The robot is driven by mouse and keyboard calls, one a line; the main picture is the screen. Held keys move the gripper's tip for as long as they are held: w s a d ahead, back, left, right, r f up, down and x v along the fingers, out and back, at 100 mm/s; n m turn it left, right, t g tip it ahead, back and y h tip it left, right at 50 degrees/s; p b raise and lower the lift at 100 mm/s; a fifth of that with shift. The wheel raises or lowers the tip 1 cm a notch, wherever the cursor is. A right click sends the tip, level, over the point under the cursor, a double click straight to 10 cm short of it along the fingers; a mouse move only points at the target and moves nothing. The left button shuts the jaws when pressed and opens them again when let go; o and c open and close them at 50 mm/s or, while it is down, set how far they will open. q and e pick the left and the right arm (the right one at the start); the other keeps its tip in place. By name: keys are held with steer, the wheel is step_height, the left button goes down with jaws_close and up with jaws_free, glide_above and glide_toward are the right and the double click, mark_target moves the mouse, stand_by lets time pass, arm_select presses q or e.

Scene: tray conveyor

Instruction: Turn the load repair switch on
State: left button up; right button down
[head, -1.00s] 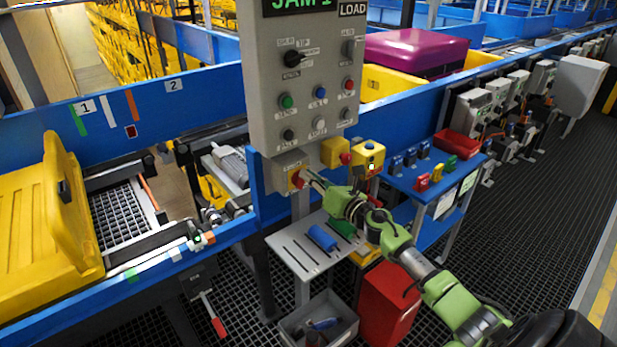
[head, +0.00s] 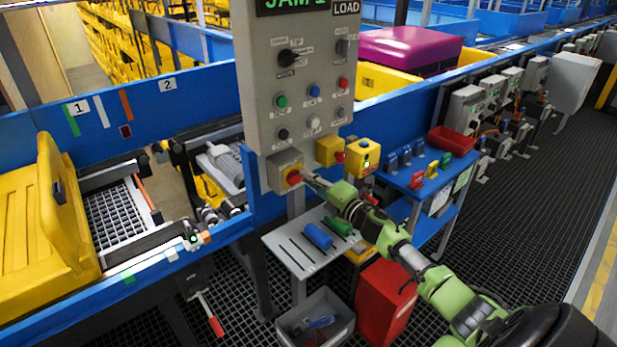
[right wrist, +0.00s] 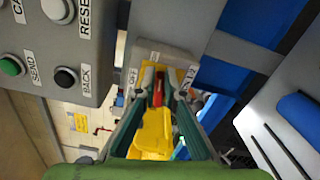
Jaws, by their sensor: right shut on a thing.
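The load repair switch appears to be the red rotary handle (head: 293,176) on a yellow plate, on a small grey box (head: 279,180) under the control panel. My right gripper (head: 304,178) is at this handle, reaching in from the right. In the right wrist view the red handle (right wrist: 159,88) sits between the fingertips (right wrist: 158,78), and the gripper is shut on it. The yellow plate (right wrist: 182,75) shows just behind. The fingers hide part of the handle, and I cannot read its position for certain. My left gripper is not in view.
The grey control panel (head: 262,90) with knobs and buttons stands above the switch. Two yellow boxes (head: 329,150) are close to its right. A slotted shelf (head: 290,250) with blue and green cylinders lies below, over a grey bin (head: 300,325) and a red box (head: 385,300).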

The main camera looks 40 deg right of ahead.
steer(key=shift+f+m, duration=0.25)
steer(key=shift+m, duration=0.85)
steer(key=c, duration=2.1)
jaws_free()
steer(key=shift+c, duration=0.2)
steer(key=s+d, duration=0.1)
steer(key=s, duration=1.1)
steer(key=shift+f, duration=0.15)
